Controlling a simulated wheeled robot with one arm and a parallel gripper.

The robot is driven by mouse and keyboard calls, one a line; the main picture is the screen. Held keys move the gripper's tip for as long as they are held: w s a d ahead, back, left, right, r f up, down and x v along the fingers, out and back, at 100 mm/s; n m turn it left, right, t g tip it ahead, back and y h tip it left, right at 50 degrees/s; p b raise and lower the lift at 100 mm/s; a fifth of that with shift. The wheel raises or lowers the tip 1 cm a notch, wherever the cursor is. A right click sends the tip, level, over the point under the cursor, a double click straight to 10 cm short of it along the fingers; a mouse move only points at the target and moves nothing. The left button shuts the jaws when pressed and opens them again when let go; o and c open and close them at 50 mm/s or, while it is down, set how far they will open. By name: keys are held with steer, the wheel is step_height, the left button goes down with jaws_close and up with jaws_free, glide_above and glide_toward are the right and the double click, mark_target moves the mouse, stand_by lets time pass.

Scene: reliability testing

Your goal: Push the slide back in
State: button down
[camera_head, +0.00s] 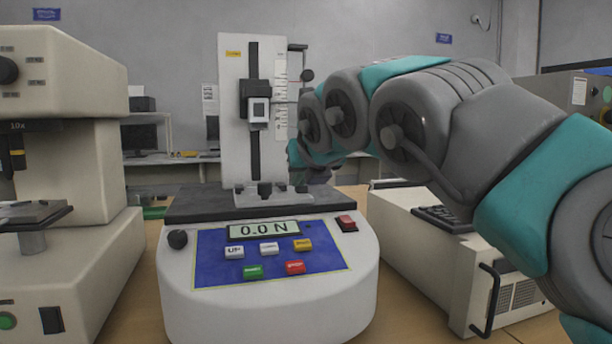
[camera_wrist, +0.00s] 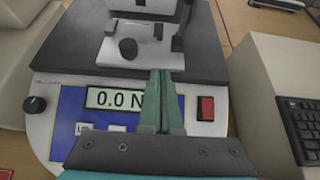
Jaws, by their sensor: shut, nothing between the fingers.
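The force tester (camera_head: 180,265) stands in the middle of the head view, with a display reading 0.0 N. A small grey metal slide fixture (camera_head: 265,194) with dark knobs sits on its black top plate (camera_head: 195,205), below the upright column. The fixture also shows at the top of the wrist view (camera_wrist: 118,62), with a dark round knob at its front. My gripper (camera_wrist: 160,74) has its green fingers together and empty. In the wrist view the fingertips overlap the fixture's front right edge; I cannot tell whether they touch. In the head view my arm hides the gripper.
A microscope (camera_head: 75,180) stands close on the left. A white instrument box (camera_head: 425,255) with a handle stands on the right, under my arm. The tester's column (camera_head: 233,110) rises behind the fixture. A red switch (camera_wrist: 206,108) sits right of the display.

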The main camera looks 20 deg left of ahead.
glide_toward(287, 193)
steer(key=x, duration=0.5)
steer(key=shift+s+p, duration=0.1)
steer(key=shift+p, duration=0.3)
steer(key=shift+w+a, duration=0.55)
steer(key=shift+w, duration=0.4)
steer(key=shift+f, duration=0.1)
steer(key=shift+w+a+p, duration=0.55)
steer(key=shift+w+p, duration=0.3)
steer(key=shift+p, duration=0.05)
steer(key=shift+w, duration=0.1)
